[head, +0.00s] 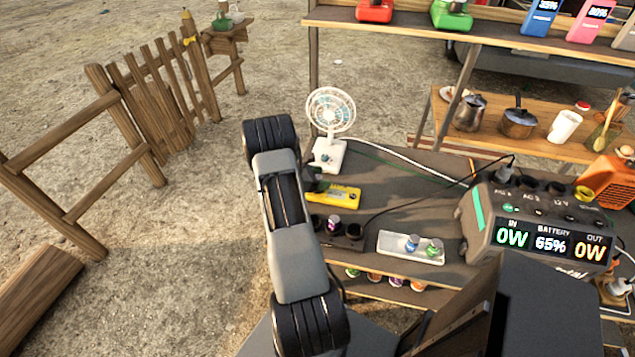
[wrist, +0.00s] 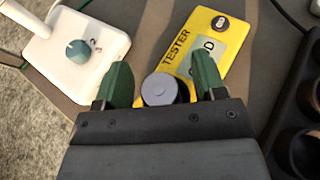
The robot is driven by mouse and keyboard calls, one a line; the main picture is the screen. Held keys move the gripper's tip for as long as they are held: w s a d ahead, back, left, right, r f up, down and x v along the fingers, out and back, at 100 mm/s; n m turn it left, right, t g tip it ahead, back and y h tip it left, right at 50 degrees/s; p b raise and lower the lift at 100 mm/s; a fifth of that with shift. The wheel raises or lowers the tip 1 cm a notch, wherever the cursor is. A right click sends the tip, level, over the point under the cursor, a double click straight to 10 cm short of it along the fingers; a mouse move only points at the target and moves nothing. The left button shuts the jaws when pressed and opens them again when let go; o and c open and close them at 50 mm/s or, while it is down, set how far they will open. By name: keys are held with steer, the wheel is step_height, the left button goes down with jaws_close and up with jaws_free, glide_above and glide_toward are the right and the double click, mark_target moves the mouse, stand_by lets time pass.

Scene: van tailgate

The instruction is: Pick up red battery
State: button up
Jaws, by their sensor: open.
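My gripper (wrist: 163,75) is open, its two green fingers on either side of a cylinder with a round grey top (wrist: 160,90). The cylinder is at the near end of the yellow tester (wrist: 222,32) and a yellow rim shows around it. Its side is hidden, so I cannot tell whether it is the red battery. Whether the fingers touch it is unclear. In the head view the tester (head: 340,195) lies on the grey table, and my arm hides most of the gripper. I cannot make out a red battery for certain in either view.
A white fan (head: 330,155) stands behind the tester. A dark holder (head: 345,240) with a purple-topped cell and a white tray (head: 398,252) with two small cells are in front. The power station (head: 540,230) stands at right. Cables cross the table.

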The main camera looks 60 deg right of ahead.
steer(key=shift+s+d+f, duration=0.2)
steer(key=shift+s+d, duration=0.05)
steer(key=shift+d, duration=0.05)
steer(key=shift+c, duration=0.5)
steer(key=c, duration=1)
steer(key=shift+r, duration=0.1)
steer(key=shift+c, duration=0.2)
